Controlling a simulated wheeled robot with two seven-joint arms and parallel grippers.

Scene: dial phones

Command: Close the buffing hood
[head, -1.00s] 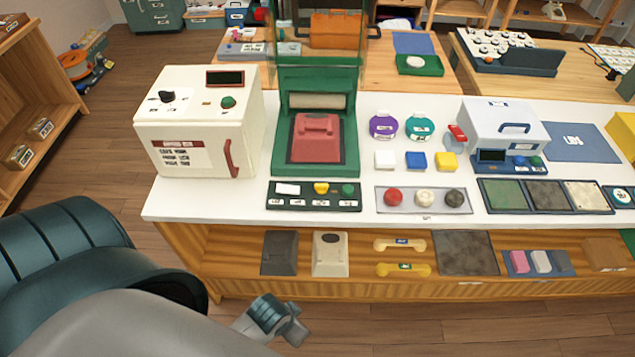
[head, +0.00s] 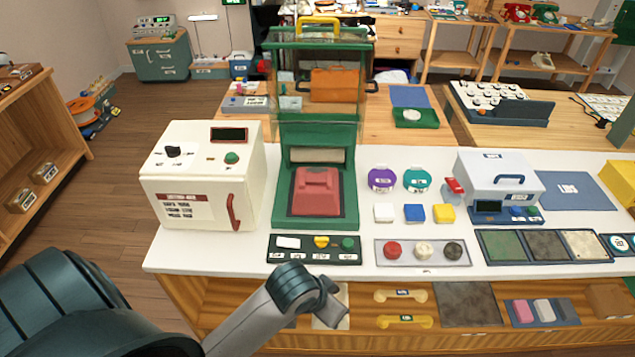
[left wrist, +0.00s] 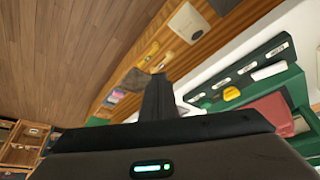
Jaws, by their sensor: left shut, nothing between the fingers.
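The buffing hood (head: 320,42) is a clear cover with a green frame and a yellow handle (head: 319,21) on top. It stands raised above the back of the green buffing station (head: 282,208). A red phone housing (head: 317,192) sits in the station under the open hood. My left gripper (head: 334,303) is in front of the counter's front edge, below and nearer than the station, apart from the hood. Its fingers (left wrist: 158,97) look shut and empty in the left wrist view, where part of the green station (left wrist: 289,88) shows at the right. My right gripper is not in view.
A cream oven-like box (head: 200,180) stands left of the station. A dark button panel (head: 272,254) lies in front of it, with a tray of knobs (head: 380,260) beside it. Purple and teal jars (head: 381,179) stand to the right. The shelf below holds handsets (head: 400,296).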

